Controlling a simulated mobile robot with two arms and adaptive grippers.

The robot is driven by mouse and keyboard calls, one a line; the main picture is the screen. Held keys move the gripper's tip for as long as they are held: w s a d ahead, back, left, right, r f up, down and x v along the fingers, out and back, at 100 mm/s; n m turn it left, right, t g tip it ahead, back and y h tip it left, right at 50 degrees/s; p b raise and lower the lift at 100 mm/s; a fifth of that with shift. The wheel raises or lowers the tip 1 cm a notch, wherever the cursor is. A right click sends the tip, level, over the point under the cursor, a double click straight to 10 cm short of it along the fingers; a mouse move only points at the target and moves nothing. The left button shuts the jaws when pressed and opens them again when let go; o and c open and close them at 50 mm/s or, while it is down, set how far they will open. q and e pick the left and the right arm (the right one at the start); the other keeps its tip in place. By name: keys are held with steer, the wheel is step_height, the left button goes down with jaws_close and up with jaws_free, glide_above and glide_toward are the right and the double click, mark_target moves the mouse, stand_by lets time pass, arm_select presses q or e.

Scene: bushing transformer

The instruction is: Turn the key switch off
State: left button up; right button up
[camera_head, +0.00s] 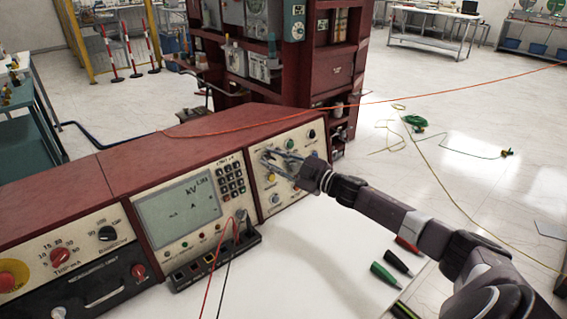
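The red console's right-hand panel (298,136) carries several small round controls. I cannot tell for sure which is the key switch; a silver round control (275,199) sits low on this panel, and no key can be made out. My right gripper (268,158) is in front of the panel, its fingers pointing left across the upper middle controls and hiding part of them. The fingers are small and blend with the panel, so their gap and any contact are unclear. My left gripper is not in view.
Left of that panel are a keypad (231,178) and a screen (178,208). Red and black leads hang from a terminal block (213,262). Several coloured probes lie on the white tabletop (310,260). An orange cable (400,98) crosses behind the console.

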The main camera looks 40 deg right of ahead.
steer(key=v, duration=1.1)
steer(key=shift+s, duration=0.35)
steer(key=shift+d+r, duration=0.1)
steer(key=shift+d, duration=0.05)
